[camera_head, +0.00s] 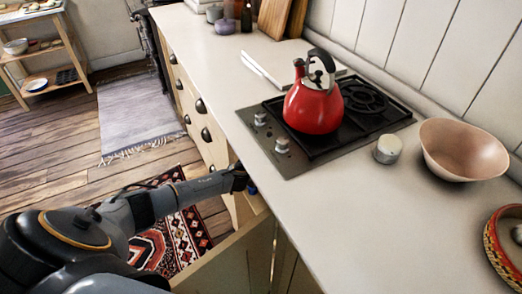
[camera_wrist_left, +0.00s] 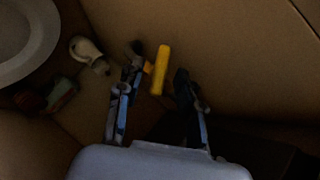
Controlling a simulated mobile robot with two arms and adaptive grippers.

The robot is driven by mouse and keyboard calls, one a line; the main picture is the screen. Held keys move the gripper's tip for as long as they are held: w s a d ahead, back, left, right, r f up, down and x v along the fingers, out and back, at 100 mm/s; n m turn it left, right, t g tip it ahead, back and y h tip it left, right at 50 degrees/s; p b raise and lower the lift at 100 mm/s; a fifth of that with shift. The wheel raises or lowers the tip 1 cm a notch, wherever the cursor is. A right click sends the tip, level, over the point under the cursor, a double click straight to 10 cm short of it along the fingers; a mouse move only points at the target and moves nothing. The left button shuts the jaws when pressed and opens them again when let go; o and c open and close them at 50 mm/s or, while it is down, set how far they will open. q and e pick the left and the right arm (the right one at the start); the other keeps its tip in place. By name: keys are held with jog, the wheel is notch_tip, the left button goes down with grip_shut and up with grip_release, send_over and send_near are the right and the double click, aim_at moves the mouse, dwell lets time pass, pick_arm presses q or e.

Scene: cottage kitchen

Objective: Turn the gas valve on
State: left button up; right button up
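The gas valve's yellow handle (camera_wrist_left: 160,70) shows in the left wrist view, in a dim cabinet. It is a narrow bar, nearly upright in the picture. My left gripper (camera_wrist_left: 159,66) is open, with one finger on each side of the handle. The left finger is very close to the bar; I cannot tell whether it touches. A clear gap shows on the right. In the head view my left gripper (camera_head: 240,181) reaches to the cabinet under the counter, its tips partly hidden. My right gripper is not in view.
An open cabinet door (camera_head: 232,262) stands below my left arm. A pale round fitting (camera_wrist_left: 88,52) and a large grey round object (camera_wrist_left: 25,38) are left of the handle. The gas hob (camera_head: 290,160) with a red kettle (camera_head: 313,106) is above on the counter.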

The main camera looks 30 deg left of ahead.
pick_arm(q)
jog(key=v, duration=1.2)
jog(key=shift+c, duration=0.4)
